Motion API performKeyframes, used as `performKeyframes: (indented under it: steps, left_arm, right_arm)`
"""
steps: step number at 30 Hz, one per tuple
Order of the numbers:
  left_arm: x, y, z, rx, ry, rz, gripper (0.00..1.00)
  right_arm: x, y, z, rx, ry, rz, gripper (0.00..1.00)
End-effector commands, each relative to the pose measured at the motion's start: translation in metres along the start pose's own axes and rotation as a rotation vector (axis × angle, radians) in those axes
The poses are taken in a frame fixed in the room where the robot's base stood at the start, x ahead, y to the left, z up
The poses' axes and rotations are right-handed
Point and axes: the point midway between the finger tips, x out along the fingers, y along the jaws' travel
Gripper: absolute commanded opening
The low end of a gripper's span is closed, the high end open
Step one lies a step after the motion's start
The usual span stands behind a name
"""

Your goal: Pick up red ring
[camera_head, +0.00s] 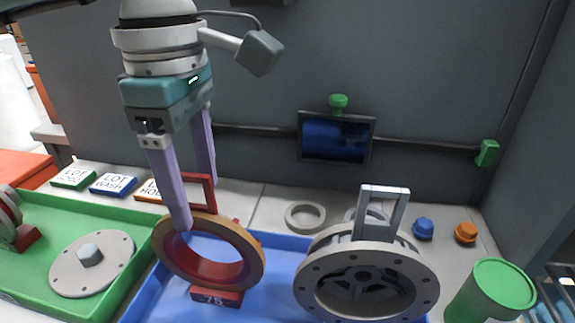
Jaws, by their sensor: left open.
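The red ring (210,290) stands upright in the blue tray (272,284), left of the tray's middle. It has an orange-brown front rim, a red inside, a red handle loop on top and a red foot marked "75". My left gripper (200,203) comes down from above with its two purple fingers apart. One finger passes in front of the ring's upper left rim and the other is behind, near the handle. I cannot tell whether either finger touches the ring. My right gripper is not in view.
A grey flanged wheel with a handle (425,290) stands right of the ring in the blue tray. A green tray (35,278) with a grey disc (68,275) is on the left. A green cylinder (492,290) is at the right. A grey wall is behind.

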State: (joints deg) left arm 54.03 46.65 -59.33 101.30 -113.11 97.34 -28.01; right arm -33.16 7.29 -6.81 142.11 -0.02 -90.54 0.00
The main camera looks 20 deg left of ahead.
Motion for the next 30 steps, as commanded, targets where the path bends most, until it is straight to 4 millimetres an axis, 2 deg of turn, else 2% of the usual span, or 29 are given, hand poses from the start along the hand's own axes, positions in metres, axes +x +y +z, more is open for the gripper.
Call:
performKeyframes:
  steps: [5, 12, 15, 23, 30]
  left_arm:
    - [0.016, 0.000, 0.001, 0.001, -0.002, -0.002, 0.72]
    - [0.053, 0.006, 0.001, 0.001, -0.003, -0.005, 0.72]
    - [0.062, 0.007, 0.001, 0.001, -0.004, -0.003, 0.72]
    - [0.065, 0.007, 0.002, 0.002, -0.005, 0.000, 0.72]
    - [0.065, 0.007, 0.002, 0.002, -0.005, 0.000, 0.46]
  right_arm:
    - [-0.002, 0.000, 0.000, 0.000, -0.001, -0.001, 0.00]
    - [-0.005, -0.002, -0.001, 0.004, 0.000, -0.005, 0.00]
    - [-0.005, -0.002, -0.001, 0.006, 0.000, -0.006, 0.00]
    - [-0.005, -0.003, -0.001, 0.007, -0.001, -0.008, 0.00]
    - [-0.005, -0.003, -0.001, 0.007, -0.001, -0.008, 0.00]
